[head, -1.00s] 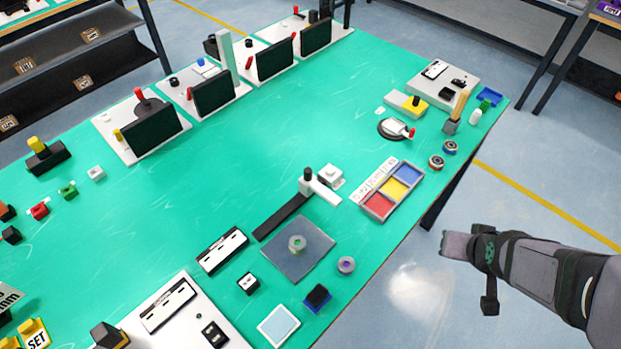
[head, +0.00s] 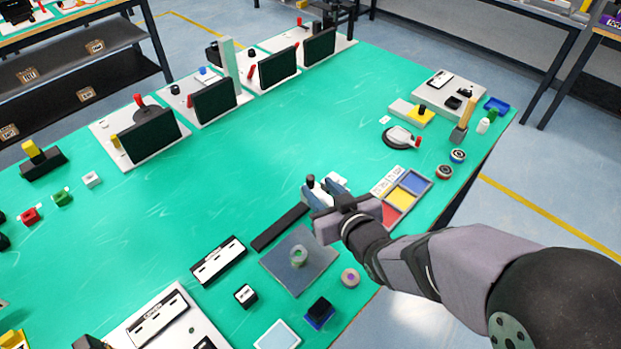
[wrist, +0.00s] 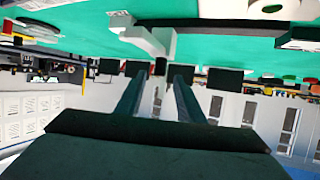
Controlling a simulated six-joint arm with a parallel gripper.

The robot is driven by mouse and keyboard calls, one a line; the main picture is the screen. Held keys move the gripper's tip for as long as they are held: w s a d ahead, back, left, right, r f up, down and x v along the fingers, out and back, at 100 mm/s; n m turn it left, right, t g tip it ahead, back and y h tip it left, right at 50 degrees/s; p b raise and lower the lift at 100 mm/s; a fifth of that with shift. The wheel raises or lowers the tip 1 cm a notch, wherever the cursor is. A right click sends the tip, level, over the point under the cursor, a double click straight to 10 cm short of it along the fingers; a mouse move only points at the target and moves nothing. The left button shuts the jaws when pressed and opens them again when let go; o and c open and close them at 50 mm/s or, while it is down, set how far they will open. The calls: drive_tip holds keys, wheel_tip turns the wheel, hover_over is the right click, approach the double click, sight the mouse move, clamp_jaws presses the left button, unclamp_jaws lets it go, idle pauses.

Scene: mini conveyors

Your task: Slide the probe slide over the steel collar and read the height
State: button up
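The steel collar (head: 298,257) is a grey ring lying on a dark square plate (head: 318,262). The probe slide, a white piece with a black knob (head: 310,181), is at the far end of a black rail (head: 278,228), beyond the plate and clear of the collar. My gripper (head: 328,191) is open at the slide and hides part of its white arm. In the wrist view the slide's white arm (wrist: 150,40) hangs from the top, and its dark knob (wrist: 160,66) appears between my finger tips. No contact is visible.
A second ring (head: 350,278) lies right of the plate. A tray of red, yellow and blue compartments (head: 428,184) stands close right of my gripper. A white display (head: 218,261) and a small black block (head: 246,295) are left of the plate. The table's middle is clear.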

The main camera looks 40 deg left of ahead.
sight(312, 182)
drive_tip(key=shift+p+x, duration=0.5)
drive_tip(key=shift+x, duration=2.7)
